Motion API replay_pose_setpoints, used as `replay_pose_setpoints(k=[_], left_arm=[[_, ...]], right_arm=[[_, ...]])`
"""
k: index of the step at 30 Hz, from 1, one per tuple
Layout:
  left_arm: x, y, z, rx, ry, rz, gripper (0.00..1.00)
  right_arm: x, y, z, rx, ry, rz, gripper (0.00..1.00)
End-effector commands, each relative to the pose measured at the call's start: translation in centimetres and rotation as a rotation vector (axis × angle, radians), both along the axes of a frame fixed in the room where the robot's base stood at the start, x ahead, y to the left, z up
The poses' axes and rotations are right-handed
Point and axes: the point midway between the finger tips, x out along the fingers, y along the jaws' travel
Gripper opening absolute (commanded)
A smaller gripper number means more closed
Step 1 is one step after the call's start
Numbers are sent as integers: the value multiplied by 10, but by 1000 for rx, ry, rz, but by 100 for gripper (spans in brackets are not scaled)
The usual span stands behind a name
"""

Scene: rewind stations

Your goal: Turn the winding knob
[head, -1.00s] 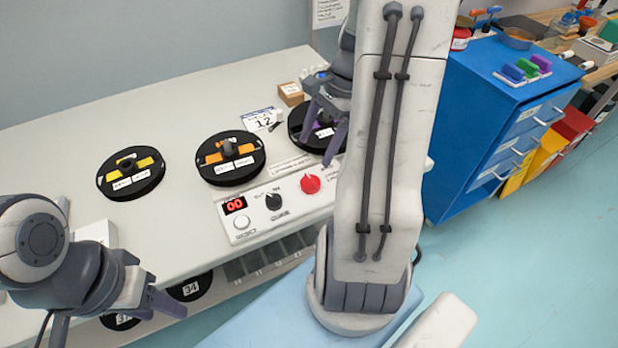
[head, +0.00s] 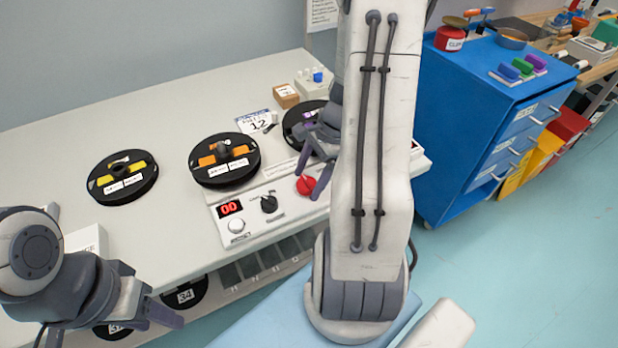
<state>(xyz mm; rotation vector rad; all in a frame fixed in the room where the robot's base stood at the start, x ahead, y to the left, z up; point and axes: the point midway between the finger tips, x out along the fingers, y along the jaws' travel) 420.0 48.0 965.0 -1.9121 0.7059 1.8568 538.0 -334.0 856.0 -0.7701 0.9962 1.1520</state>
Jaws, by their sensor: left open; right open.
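The control panel (head: 255,222) at the table's front edge has a black knob (head: 269,204), a red knob (head: 305,186), a red display (head: 230,208) reading 00 and a white button (head: 236,225). Behind it stand three black reels: one with yellow (head: 122,176), one with orange (head: 224,160), and one (head: 300,117) partly hidden by my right arm. My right gripper (head: 312,178) is open, fingers pointing down at the red knob; I cannot tell whether they touch it. My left gripper (head: 117,328) is open and empty at the lower left, in front of the table.
A card marked 12 (head: 257,122) and a small brown box (head: 286,96) lie behind the reels. A white box (head: 87,243) is near my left arm. A blue drawer cabinet (head: 480,120) stands right. The table's back left is clear.

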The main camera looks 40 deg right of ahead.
Motion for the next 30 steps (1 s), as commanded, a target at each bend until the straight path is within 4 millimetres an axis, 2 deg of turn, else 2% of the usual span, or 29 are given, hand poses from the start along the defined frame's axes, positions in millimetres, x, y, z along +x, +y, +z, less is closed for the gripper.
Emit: replay_pose_setpoints(k=[6,8,9,13,23,30], left_arm=[[0,0,0,0,0,0,50],[0,0,0,0,0,0,50],[0,0,0,0,0,0,50],[0,0,0,0,0,0,50],[0,0,7,0,0,0,50],[0,0,23,0,0,0,50]], right_arm=[[0,0,0,0,0,0,91],[0,0,0,0,0,0,72],[0,0,0,0,0,0,57],[0,0,0,0,0,0,7],[1,0,2,1,2,51,7],[2,0,4,3,2,203,7]])
